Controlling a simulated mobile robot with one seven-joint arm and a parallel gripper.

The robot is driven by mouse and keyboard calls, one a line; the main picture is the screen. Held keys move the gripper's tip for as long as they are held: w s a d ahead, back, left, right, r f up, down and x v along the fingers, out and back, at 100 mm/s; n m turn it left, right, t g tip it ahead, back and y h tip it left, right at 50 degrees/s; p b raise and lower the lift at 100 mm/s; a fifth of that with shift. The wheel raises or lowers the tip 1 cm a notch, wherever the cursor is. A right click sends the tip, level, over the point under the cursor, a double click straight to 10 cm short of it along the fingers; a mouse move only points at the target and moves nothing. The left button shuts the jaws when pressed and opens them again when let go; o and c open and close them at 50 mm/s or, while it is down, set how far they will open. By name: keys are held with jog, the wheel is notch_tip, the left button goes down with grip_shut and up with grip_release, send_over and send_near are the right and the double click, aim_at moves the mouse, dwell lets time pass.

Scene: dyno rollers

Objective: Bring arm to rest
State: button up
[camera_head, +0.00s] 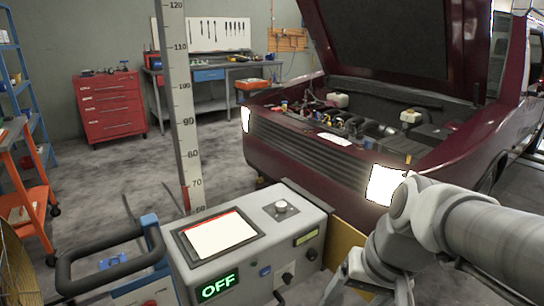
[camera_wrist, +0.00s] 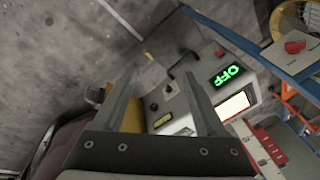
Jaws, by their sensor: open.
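My arm comes in from the right in the head view, with my gripper (camera_head: 376,288) low in the frame, partly cut off by the bottom edge. In the wrist view my gripper (camera_wrist: 158,82) has its two fingers apart with nothing held between them. A grey control console (camera_head: 258,245) stands left of my gripper, with a lit screen, a round knob, levers and a green "OFF" display (camera_head: 219,286). In the wrist view the console (camera_wrist: 205,70) shows beyond and between the fingers, and its display (camera_wrist: 228,75) also reads "OFF". I cannot tell the exact gap between fingers and console.
A dark red vehicle (camera_head: 330,160) with its hood up stands behind the console and arm. A tall measuring post (camera_head: 180,110) rises behind the console. A red tool chest (camera_head: 110,104), workbench (camera_head: 215,88) and orange cart (camera_head: 28,190) stand farther off. Floor (camera_head: 110,180) is clear at left centre.

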notch_tip(320, 180, up, 21)
jog(key=s+d+n+t+h+p, duration=0.1)
jog(key=s+n+t+h+p, duration=0.1)
jog(key=p, duration=1.4)
jog(key=shift+s+d+t, duration=0.15)
jog(key=shift+s+t, duration=0.05)
jog(key=shift+t, duration=0.4)
